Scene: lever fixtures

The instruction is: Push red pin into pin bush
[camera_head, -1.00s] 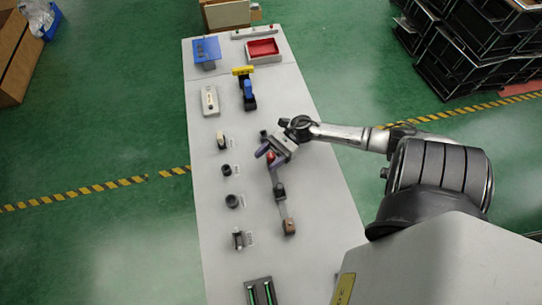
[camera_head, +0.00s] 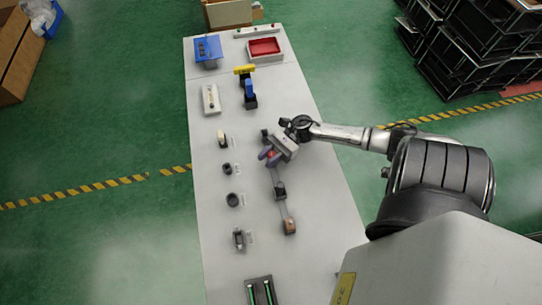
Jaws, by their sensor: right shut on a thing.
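My right gripper (camera_head: 269,157) reaches in from the right over the middle of the table, its fingers pointing down and left. It is shut on the red pin (camera_head: 271,154), which shows only as a small red patch between the fingers. The rest of the pin is hidden. A dark fixture with a thin bar and a brown block (camera_head: 290,227) runs toward the near side just below the gripper. I cannot tell which part is the pin bush or how deep the pin sits. My left gripper is not in view.
Along the table's left side stand a black ring (camera_head: 232,200), a smaller black cylinder (camera_head: 227,169) and a pale switch box (camera_head: 211,99). A blue-handled lever (camera_head: 249,92), red tray (camera_head: 264,47) and blue stand (camera_head: 207,50) are farther back. The right side is mostly clear.

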